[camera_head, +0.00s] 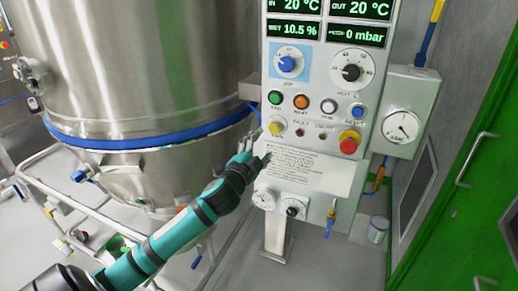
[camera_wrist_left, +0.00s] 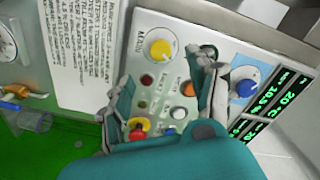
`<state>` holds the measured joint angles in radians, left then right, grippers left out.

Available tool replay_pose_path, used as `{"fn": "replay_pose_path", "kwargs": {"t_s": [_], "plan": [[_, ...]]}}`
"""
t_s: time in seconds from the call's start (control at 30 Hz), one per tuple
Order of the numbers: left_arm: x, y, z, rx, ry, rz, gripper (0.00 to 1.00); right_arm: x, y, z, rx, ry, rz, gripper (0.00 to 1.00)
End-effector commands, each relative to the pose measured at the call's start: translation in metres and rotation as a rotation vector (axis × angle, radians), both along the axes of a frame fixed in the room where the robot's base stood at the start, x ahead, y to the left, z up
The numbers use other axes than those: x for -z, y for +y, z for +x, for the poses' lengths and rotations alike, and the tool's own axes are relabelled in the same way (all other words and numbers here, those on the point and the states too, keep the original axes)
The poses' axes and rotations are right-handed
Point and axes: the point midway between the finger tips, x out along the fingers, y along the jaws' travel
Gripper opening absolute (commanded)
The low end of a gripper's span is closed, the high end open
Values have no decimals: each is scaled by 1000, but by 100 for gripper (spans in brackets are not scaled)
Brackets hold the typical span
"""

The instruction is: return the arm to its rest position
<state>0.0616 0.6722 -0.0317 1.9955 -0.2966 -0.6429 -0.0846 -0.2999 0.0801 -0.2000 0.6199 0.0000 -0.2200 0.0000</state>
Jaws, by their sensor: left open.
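My left arm (camera_head: 158,245) is teal and dark grey and reaches in from the lower left. My left gripper (camera_head: 258,158) is open and empty in front of the control panel (camera_head: 312,92), just left of its text plate (camera_head: 318,171). In the left wrist view the open fingers (camera_wrist_left: 165,102) frame the panel's buttons, with the yellow knob (camera_wrist_left: 160,50) beyond them and the red knob (camera_wrist_left: 139,125) near one finger. I cannot tell whether a finger touches the panel. My right gripper is not in view.
A large steel vessel (camera_head: 140,70) with a blue band stands at the left on a pipe frame (camera_head: 75,205). A gauge box (camera_head: 403,125) is fixed right of the panel. A green door (camera_head: 470,190) is at the far right. Grey floor (camera_head: 235,262) is open below the arm.

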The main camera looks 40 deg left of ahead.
Motion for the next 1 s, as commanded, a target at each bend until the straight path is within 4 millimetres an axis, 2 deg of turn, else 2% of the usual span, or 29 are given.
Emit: {"fn": "replay_pose_path", "kwargs": {"t_s": [0.17, 0.63, 0.73, 0.77, 0.87, 0.97, 1.0], "plan": [[0, -2, -9, 0, 0, 1, 59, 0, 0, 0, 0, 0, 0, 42], [0, -2, -8, 0, 0, 0, 59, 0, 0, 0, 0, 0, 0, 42], [8, 0, -7, -3, 14, -7, 59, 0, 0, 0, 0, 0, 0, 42], [15, 1, -7, -6, 26, -15, 59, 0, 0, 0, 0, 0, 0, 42], [58, 7, -4, -21, 92, -57, 59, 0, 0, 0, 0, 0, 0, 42], [126, 14, -7, -42, 196, -124, 59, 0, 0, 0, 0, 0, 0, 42], [157, 15, -10, -50, 241, -155, 59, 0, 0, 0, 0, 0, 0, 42]]}}
